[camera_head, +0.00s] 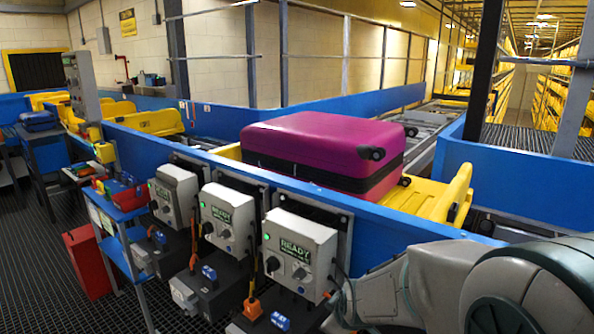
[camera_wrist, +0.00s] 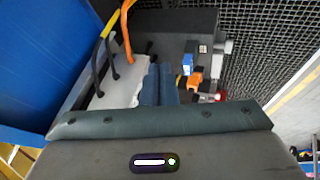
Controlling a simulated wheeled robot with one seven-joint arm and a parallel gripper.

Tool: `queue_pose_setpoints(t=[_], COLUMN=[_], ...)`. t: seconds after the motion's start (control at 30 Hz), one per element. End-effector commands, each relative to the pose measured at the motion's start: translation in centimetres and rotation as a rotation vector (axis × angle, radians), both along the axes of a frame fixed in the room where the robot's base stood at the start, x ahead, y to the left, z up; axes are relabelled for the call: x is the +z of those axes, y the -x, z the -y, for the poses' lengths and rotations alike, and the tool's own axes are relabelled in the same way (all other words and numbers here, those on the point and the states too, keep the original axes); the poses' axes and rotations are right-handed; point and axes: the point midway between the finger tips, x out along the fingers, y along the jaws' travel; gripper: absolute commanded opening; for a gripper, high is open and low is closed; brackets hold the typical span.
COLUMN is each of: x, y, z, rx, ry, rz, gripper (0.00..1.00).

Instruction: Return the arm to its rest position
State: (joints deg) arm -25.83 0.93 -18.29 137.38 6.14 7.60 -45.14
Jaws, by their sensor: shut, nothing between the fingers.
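My gripper (camera_wrist: 159,73) shows in the wrist view. Its two blue-grey fingers are together and nothing is between them. Beyond the fingers is a dark electrical box (camera_wrist: 175,25) with a pale plate and black, yellow and orange cables. A blue connector (camera_wrist: 187,63) and an orange one sit on the box, just right of the fingers. Whether the fingers touch the box cannot be told. In the head view my arm (camera_head: 440,285) reaches in from the lower right, in front of the conveyor. The gripper itself cannot be made out there.
A magenta suitcase (camera_head: 325,145) lies in a yellow tray (camera_head: 440,195) on the blue-walled conveyor. Several grey READY control boxes (camera_head: 300,250) hang on its near side, close to my arm. A blue stand (camera_head: 122,215) and red bin (camera_head: 88,262) stand left. Grating floor (camera_head: 35,270) is open there.

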Motion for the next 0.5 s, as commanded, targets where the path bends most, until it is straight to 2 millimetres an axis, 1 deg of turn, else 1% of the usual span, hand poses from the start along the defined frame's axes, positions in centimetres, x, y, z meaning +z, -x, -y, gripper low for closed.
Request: queue_pose_setpoints(t=[0.03, 0.17, 0.2, 0.27, 0.3, 0.4, 0.5], x=[2.0, 5.1, 5.9, 7.2, 7.9, 9.3, 10.1], y=[1.6, 5.9, 7.3, 9.5, 10.9, 14.0, 16.2], z=[0.7, 2.2, 2.7, 3.3, 3.7, 4.6, 5.2], rx=[-0.064, -0.247, -0.306, -0.396, -0.454, -0.589, -0.692], ry=[-0.051, -0.156, -0.180, -0.209, -0.224, -0.247, -0.254], rz=[-0.033, -0.142, -0.173, -0.216, -0.242, -0.294, -0.328], gripper=[0.00, 0.00, 0.00, 0.00, 0.00, 0.00, 0.00])
